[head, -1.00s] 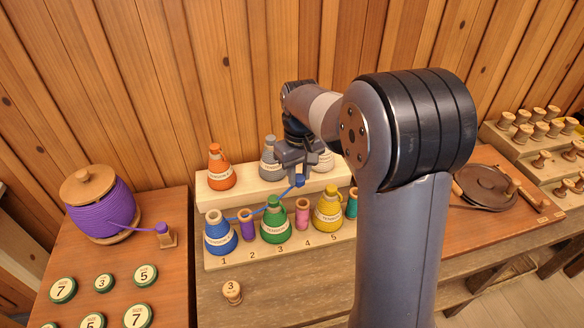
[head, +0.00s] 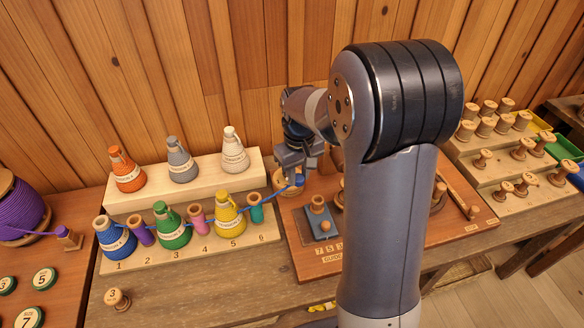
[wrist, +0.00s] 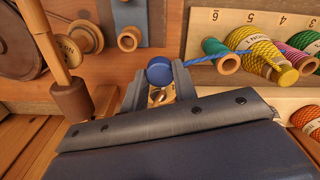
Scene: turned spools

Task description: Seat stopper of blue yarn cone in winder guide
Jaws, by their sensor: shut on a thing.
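The blue yarn cone (head: 113,236) stands at position 1, at the left of the numbered rack. Its blue strand runs right to a round blue stopper (head: 299,180). My gripper (head: 297,172) is shut on this stopper, above the left back part of the winder board (head: 292,222). In the wrist view the stopper (wrist: 160,70) sits between the fingertips, with the strand leading right. A grey plate (head: 322,228) with wooden, spool-like fittings (head: 318,204) lies on the board, near a label reading GUIDE (head: 332,258). The stopper is apart from these fittings.
Green (head: 173,228) and yellow (head: 230,216) cones and small coloured tubes share the rack. Orange, grey and white cones stand behind. A purple spool (head: 20,210) is at far left. Stepped stands of wooden spools (head: 520,185) are at right. My arm hides part of the board.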

